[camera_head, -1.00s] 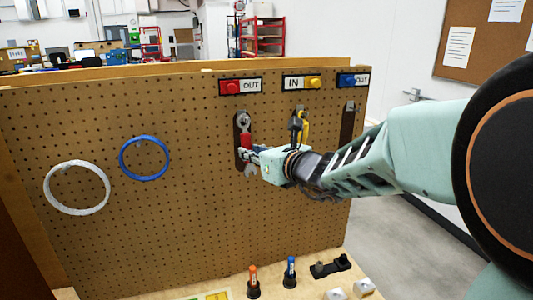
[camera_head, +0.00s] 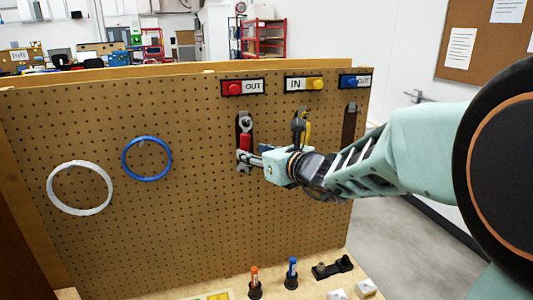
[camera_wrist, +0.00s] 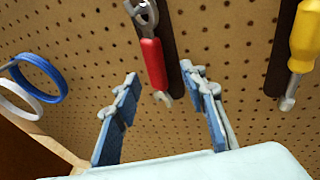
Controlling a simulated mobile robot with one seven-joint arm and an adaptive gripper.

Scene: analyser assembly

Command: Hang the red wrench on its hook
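The red wrench (camera_head: 245,138) hangs upright against a dark strip on the pegboard, under the red OUT label. In the wrist view the red-handled wrench (camera_wrist: 149,55) hangs with its metal head at the top, between and beyond the fingertips. My gripper (camera_head: 249,158) is in front of the wrench's lower part in the head view. In the wrist view my gripper (camera_wrist: 160,82) is open, its blue-grey fingers apart, with nothing held between them. The hook behind the wrench head cannot be made out clearly.
A yellow-handled tool (camera_wrist: 304,40) hangs to the right of the wrench. Blue (camera_head: 146,158) and white (camera_head: 80,187) rings hang on the pegboard (camera_head: 170,235) at left. Orange (camera_head: 254,280) and blue (camera_head: 291,270) markers stand on the ledge below.

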